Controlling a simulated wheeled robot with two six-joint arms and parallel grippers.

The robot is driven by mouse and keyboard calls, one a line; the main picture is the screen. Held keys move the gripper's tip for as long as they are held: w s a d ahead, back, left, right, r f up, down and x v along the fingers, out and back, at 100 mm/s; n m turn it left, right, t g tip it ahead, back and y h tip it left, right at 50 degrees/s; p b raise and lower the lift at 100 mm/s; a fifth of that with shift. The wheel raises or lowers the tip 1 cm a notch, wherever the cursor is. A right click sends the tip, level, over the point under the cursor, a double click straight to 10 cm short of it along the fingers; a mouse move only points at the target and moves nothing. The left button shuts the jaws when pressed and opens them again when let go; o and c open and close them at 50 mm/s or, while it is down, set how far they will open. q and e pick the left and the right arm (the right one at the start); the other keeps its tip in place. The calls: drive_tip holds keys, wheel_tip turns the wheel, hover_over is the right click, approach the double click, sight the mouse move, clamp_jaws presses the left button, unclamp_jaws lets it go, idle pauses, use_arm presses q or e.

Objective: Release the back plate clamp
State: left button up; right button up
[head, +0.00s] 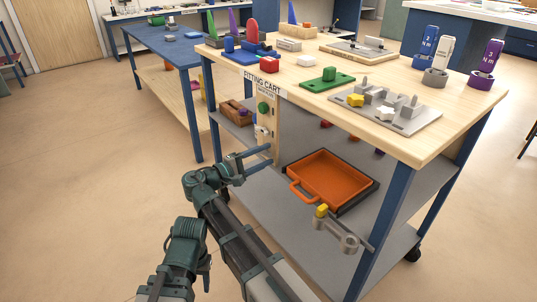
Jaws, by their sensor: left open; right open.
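A pale plate (358,48) with grey fittings lies toward the back of the wooden cart top (300,88). A grey plate (428,124) with several grey posts, a yellow knob (355,100) and a white knob (386,114) lies at the front right of the top. I cannot tell which fitting is the back plate clamp. My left gripper (261,158) is open and empty, in front of the cart's upright panel below the top, well away from both plates. I do not see my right gripper.
An orange tray (338,178) sits on the cart's shelf, with a grey part with a yellow block (321,210) before it. A green block (328,79), a red block (269,65) and blue, white and purple labelled tools stand on the top. A blue table (160,40) is behind left.

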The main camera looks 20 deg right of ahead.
clamp_jaws()
drive_tip(key=shift+f, duration=0.1)
drive_tip(key=shift+s+f+m+b, duration=0.1)
drive_tip(key=shift+f+m+b, duration=0.2)
drive_tip(key=shift+m, duration=0.5)
drive_tip(key=shift+f+m+b, duration=0.15)
drive_tip(key=shift+m+b, duration=0.1)
drive_tip(key=shift+m, duration=0.55)
